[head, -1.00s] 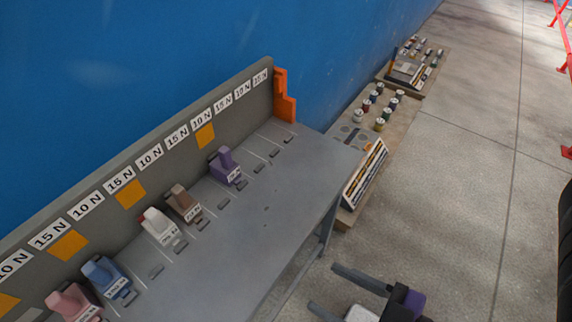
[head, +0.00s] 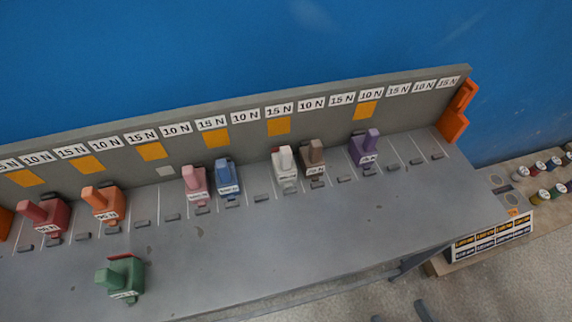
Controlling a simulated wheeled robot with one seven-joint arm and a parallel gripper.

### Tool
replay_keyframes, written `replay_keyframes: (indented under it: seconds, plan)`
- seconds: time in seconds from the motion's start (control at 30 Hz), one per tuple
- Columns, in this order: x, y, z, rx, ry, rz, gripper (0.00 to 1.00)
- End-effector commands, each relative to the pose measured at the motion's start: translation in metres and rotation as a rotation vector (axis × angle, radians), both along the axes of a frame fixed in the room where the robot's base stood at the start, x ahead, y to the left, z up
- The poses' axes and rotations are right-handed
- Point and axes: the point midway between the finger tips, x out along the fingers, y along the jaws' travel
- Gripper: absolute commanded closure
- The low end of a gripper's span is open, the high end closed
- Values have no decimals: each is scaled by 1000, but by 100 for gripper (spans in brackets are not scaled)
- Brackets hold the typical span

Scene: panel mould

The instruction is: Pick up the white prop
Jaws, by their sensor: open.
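The white prop (head: 287,169) stands upright on the grey bench, right of the blue prop (head: 228,177) and close beside the brown prop (head: 313,158). It has a label on its front and a red spot near its top. My gripper (head: 401,315) shows only as two dark fingertips at the bottom edge, apart from each other. It is open, in front of the bench and well away from the white prop. The rest of my gripper is out of frame.
Pink (head: 196,184), orange (head: 105,205), red (head: 45,216) and purple (head: 367,147) props stand along the back row. A green prop (head: 120,280) stands nearer the front. The grey bench (head: 330,215) is clear before the white prop. An orange bracket (head: 457,112) ends the back panel.

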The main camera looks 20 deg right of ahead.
Motion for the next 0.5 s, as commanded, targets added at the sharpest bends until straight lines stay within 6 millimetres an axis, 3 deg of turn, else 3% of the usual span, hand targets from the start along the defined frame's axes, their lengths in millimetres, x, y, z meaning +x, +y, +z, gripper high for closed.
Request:
replay_keyframes:
  seconds: [0.37,0.5]
  plan:
    - [1,0,0,1,0,0,38]
    - [12,7,-14,22,2,-10,38]
